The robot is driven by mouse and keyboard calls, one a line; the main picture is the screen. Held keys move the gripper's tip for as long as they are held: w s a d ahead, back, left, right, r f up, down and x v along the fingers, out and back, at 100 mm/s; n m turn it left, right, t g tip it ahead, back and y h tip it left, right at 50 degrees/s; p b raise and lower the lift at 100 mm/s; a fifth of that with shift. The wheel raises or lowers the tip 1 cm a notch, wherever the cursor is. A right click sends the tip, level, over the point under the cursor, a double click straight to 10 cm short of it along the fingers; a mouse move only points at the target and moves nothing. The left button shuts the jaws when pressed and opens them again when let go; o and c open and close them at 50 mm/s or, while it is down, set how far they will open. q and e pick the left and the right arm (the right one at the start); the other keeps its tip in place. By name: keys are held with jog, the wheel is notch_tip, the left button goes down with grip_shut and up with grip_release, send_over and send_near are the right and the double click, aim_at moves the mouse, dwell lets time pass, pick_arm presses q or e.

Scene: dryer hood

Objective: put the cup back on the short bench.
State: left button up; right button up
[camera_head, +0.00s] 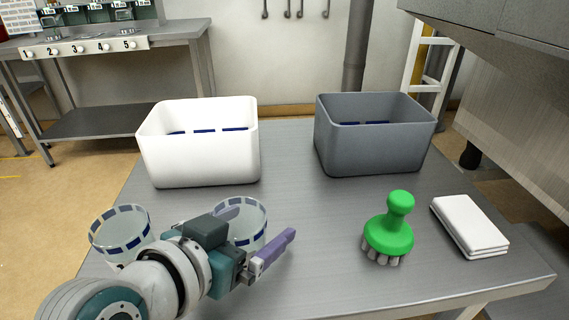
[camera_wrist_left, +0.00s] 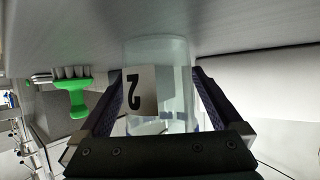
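A clear cup (camera_head: 246,216) with a dark blue dashed band near its rim stands upright on the near left of the grey table. In the left wrist view the cup (camera_wrist_left: 176,85) carries a tag with a "2". My left gripper (camera_head: 258,232) is low at this cup, with its purple fingers spread on either side. In the left wrist view the fingers (camera_wrist_left: 158,85) look open, with narrow gaps beside the cup. A second clear cup (camera_head: 121,235) with the same band stands to the left, partly hidden by my arm. My right gripper is not in view.
A white bin (camera_head: 200,150) and a grey bin (camera_head: 372,140) stand behind on the table (camera_head: 310,215). A green brush (camera_head: 390,235) and a folded white cloth (camera_head: 468,227) lie to the right. A bench (camera_head: 130,40) with numbered places stands at the back left.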

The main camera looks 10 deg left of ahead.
pick_arm(q)
jog(key=shift+r, duration=0.2)
jog(key=shift+s+r+p, duration=0.15)
jog(key=shift+s+p, duration=0.15)
jog(key=shift+p, duration=0.05)
jog(key=p+v, duration=0.2)
jog(key=v, duration=0.8)
jog(key=shift+p, duration=0.35)
jog(key=shift+s+a+r, duration=0.15)
jog(key=shift+s+r, duration=0.05)
jog(key=shift+s, duration=0.4)
jog(key=shift+s+g, duration=0.3)
jog(key=shift+g, duration=0.2)
jog(key=s+a+n+g+y, duration=0.1)
jog(key=s+a+g+y, duration=0.2)
jog(key=s, duration=0.8)
jog(key=a+r+g, duration=0.1)
jog(key=a+g, duration=0.1)
jog(key=g, duration=0.2)
jog(key=shift+s+a+n+g+y, duration=0.2)
jog(key=shift+s+n+g+y, duration=0.1)
jog(key=shift+y, duration=0.1)
